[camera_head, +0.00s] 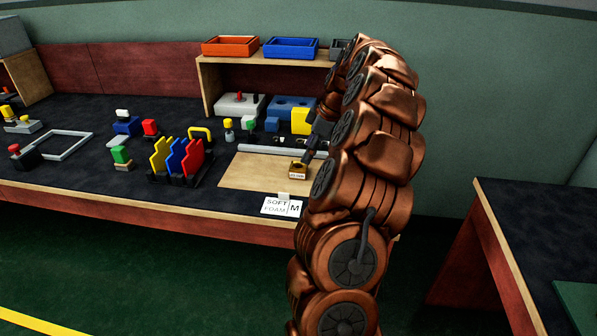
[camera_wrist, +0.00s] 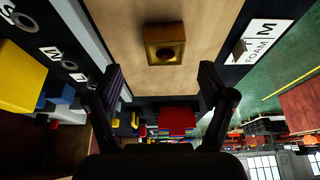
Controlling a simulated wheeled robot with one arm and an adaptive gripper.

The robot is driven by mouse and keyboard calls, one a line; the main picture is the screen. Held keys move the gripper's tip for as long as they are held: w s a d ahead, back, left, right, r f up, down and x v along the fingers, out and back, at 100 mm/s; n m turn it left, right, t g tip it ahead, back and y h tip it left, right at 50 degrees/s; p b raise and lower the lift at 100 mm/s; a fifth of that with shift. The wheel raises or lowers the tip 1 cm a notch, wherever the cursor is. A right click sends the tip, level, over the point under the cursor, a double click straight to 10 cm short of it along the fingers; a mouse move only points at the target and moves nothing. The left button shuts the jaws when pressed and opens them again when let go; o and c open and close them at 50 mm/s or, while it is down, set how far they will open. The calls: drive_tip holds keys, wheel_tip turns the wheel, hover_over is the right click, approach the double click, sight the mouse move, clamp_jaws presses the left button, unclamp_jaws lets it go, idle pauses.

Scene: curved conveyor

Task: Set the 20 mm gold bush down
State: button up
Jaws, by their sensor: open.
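The gold bush (camera_wrist: 165,43) is a square gold block with a dark round hole. In the wrist view it lies on a plain tan board (camera_wrist: 195,85), ahead of my gripper (camera_wrist: 161,79). The fingers are spread wide, with nothing between them, and the bush appears beyond the tips. In the head view the bush (camera_head: 298,171) rests on the tan board (camera_head: 240,174), with a small pale label on its side. My gripper (camera_head: 309,155) is just above and behind it, partly hidden by my arm.
A "SOFT FOAM M" card (camera_head: 281,207) lies at the board's front edge. A grey rail (camera_head: 270,150) runs along its back. Yellow, blue and red upright plates (camera_head: 177,158) stand to the left. A shelf (camera_head: 209,85) with an orange bin (camera_head: 231,46) and a blue bin (camera_head: 291,48) is behind.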

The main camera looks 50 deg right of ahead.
sight(300, 163)
drive_tip(key=shift+a+x, duration=0.25)
drive_tip(key=shift+x, duration=0.85)
drive_tip(key=shift+a+x, duration=0.2)
drive_tip(key=shift+x, duration=0.9)
drive_tip(key=shift+w+f, duration=0.15)
drive_tip(key=shift+f, duration=0.2)
drive_tip(key=c, duration=1.5)
drive_tip(key=shift+r, duration=0.1)
